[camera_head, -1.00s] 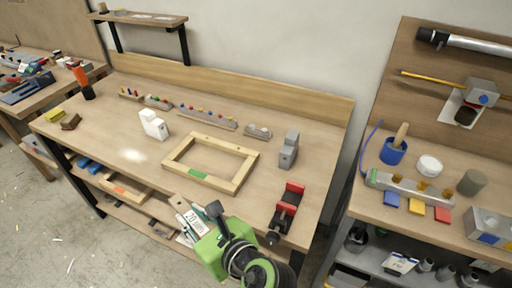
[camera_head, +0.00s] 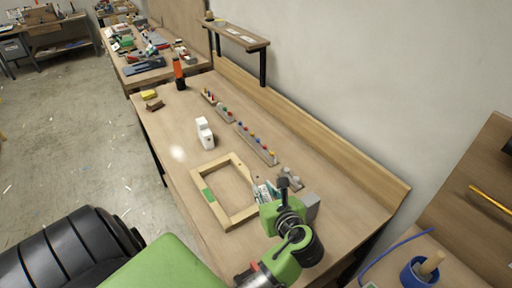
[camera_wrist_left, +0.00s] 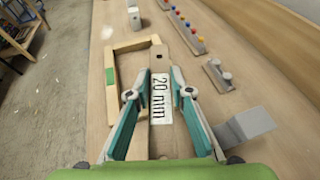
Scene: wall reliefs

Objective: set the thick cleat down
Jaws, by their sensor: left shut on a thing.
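My left gripper (camera_head: 264,190) is shut on the thick cleat (camera_wrist_left: 160,100), a flat wooden piece with a white "20 mm" label. In the left wrist view the cleat lies lengthwise between the teal fingers (camera_wrist_left: 160,98). Its far end overlaps the right side of the wooden frame (camera_wrist_left: 112,88); I cannot tell whether it touches anything below. In the head view the gripper is beside the right side of the same frame (camera_head: 207,197), which has a green patch, and mostly hides the cleat. My right gripper is not in view.
A grey block (camera_head: 311,206) stands close right of the gripper. A small rail with grey knobs (camera_head: 290,177) and a rail of coloured pegs (camera_head: 256,143) lie towards the back board. A white block (camera_head: 205,133) stands beyond the frame. The bench's front left is fairly clear.

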